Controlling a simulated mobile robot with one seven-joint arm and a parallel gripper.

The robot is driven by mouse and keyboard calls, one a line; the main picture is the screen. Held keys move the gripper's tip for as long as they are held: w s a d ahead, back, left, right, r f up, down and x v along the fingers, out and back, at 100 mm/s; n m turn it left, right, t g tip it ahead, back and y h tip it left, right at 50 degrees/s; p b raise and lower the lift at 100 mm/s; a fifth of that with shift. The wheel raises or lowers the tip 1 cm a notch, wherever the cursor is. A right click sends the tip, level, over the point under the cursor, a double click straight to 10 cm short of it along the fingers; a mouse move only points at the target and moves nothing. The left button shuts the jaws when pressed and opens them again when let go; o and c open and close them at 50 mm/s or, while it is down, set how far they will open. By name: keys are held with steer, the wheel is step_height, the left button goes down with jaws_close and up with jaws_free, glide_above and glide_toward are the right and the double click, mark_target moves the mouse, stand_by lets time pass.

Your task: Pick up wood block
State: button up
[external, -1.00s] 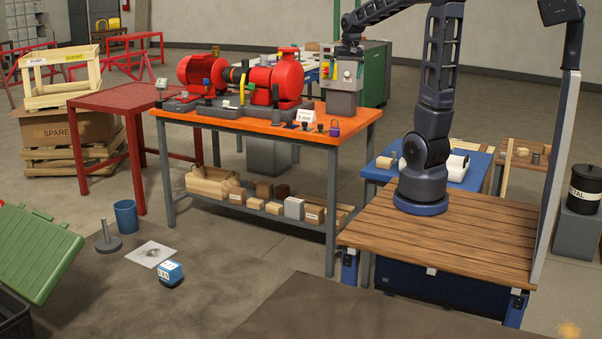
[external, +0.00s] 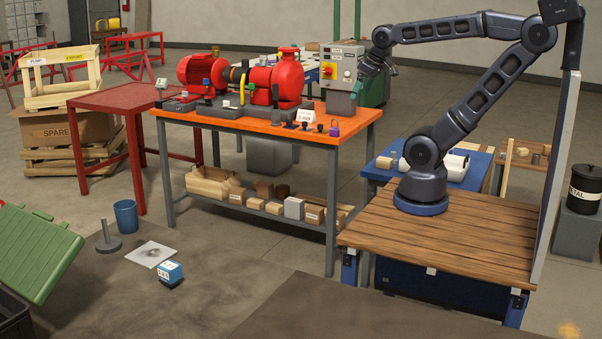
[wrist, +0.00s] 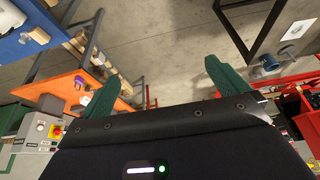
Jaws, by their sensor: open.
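Several tan and brown wood blocks (external: 274,207) rest on the lower shelf (external: 240,205) of the orange-topped table. A light wood piece (external: 384,162) also lies on the blue table at right. I cannot tell which block the task names. My gripper (external: 371,80) is open with dark green fingers, up beside the grey control box above the table's right end. It is well above and apart from the shelf blocks. In the wrist view nothing is between the fingers (wrist: 158,82) except distant floor; small shelf blocks (wrist: 97,57) show beyond the left finger.
The orange tabletop (external: 225,124) carries a red pump and motor, small parts, a purple padlock (external: 334,128) and the control box (external: 343,72). The tabletop overhangs the shelf. A red table (external: 112,98) stands at left.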

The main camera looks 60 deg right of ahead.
steer(key=shift+s+a+f, duration=0.1)
steer(key=shift+s+a, duration=0.05)
steer(key=shift+s, duration=0.1)
steer(key=shift+c, duration=0.7)
